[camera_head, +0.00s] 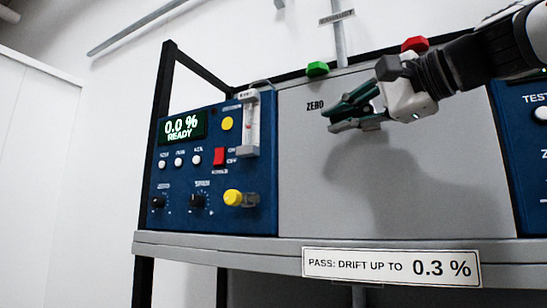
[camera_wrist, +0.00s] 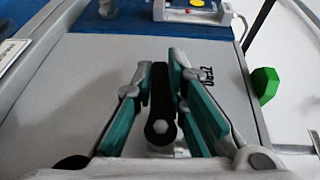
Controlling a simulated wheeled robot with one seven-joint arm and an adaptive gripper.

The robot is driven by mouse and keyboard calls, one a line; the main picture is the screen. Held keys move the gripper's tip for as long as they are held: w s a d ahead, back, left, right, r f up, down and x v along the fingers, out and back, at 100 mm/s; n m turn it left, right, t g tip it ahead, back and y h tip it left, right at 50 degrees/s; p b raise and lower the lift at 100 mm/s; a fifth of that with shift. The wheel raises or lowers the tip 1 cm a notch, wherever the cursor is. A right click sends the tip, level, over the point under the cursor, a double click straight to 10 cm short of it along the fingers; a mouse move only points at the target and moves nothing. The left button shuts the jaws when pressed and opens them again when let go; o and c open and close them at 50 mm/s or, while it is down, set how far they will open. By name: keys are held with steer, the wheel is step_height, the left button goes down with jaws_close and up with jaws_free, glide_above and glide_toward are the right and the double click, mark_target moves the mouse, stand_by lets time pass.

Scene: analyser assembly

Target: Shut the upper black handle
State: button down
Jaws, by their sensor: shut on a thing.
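The black handle (camera_wrist: 160,105) shows in the wrist view as a dark bar with a rounded near end and a pale bolt head. It stands on the grey panel (camera_wrist: 75,115). My gripper (camera_wrist: 161,75) has its green-padded fingers on either side of the handle, shut on it. In the head view my gripper (camera_head: 337,115) is in front of the grey panel, by the ZERO label (camera_head: 315,106). The handle cannot be made out clearly there, behind my fingers.
A green knob (camera_head: 317,68) and a red knob (camera_head: 415,44) stand along the panel's top edge. A blue analyser (camera_head: 240,185) with a 0.0 % READY display (camera_head: 182,127) is to the left. Another blue unit (camera_head: 525,150) is at right.

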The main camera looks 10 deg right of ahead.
steer(key=shift+s+g+p, duration=0.1)
steer(key=shift+g+p, duration=0.2)
steer(key=shift+p, duration=0.65)
steer(key=shift+h+p, duration=0.3)
steer(key=shift+p, duration=0.2)
steer(key=g+p, duration=0.1)
steer(key=p, duration=0.1)
steer(key=n+h+p, duration=0.1)
steer(key=p, duration=0.1)
steer(key=shift+s+d+f+g, duration=0.1)
steer(key=shift+s+f+g, duration=0.1)
steer(key=shift+g, duration=0.2)
steer(key=shift+s+d+f+n+g+h+p, duration=0.3)
steer(key=shift+d+f+n+g+h+p, duration=0.25)
steer(key=shift+g+h+p, duration=1.25)
steer(key=shift+s+d+f+n+g+h+p, duration=0.25)
steer(key=shift+d+f+n+g+h+p, duration=0.25)
steer(key=shift+g+h+p, duration=1.25)
steer(key=shift+s+d+f+n+g+h+p, duration=0.55)
steer(key=shift+h+p, duration=0.8)
steer(key=shift+p, duration=1.2)
steer(key=shift+w, duration=0.2)
